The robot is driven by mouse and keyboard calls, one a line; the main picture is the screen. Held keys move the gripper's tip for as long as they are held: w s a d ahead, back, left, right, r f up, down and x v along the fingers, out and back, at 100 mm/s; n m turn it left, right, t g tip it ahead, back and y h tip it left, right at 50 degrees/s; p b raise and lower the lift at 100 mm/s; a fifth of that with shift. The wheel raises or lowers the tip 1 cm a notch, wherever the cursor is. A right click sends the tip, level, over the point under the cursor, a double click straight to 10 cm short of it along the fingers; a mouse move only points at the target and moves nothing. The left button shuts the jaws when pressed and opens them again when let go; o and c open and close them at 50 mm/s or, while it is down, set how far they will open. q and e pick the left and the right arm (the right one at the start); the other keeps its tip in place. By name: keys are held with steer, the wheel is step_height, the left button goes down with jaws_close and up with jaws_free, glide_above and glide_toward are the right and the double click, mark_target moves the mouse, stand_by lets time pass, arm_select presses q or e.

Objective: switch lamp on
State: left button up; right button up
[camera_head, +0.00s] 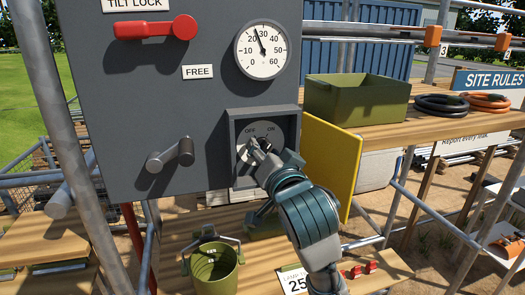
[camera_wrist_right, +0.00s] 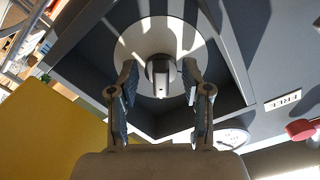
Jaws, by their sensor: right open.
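The rotary switch knob sits in a recessed box (camera_head: 235,120) on the grey panel, under small OFF and ON labels. In the head view my right gripper (camera_head: 256,148) is at the knob and partly covers it, so I cannot tell which label it points to. In the right wrist view the knob (camera_wrist_right: 160,75) shows between the two fingers of my open right gripper (camera_wrist_right: 159,84), with a gap on each side. My left gripper is not in view.
The panel (camera_head: 120,100) also carries a red lever (camera_head: 155,28), a grey crank handle (camera_head: 170,155) and a round gauge (camera_head: 262,50). A yellow plate (camera_head: 330,165) stands right of the box. A green bucket (camera_head: 212,265) sits below, and a green bin (camera_head: 357,98) stands on the right shelf.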

steer(key=shift+o, duration=1.2)
steer(key=shift+s+r, duration=0.1)
steer(key=b+v, duration=0.1)
steer(key=v, duration=0.6)
steer(key=shift+d+r, duration=0.1)
steer(key=shift+r, duration=0.1)
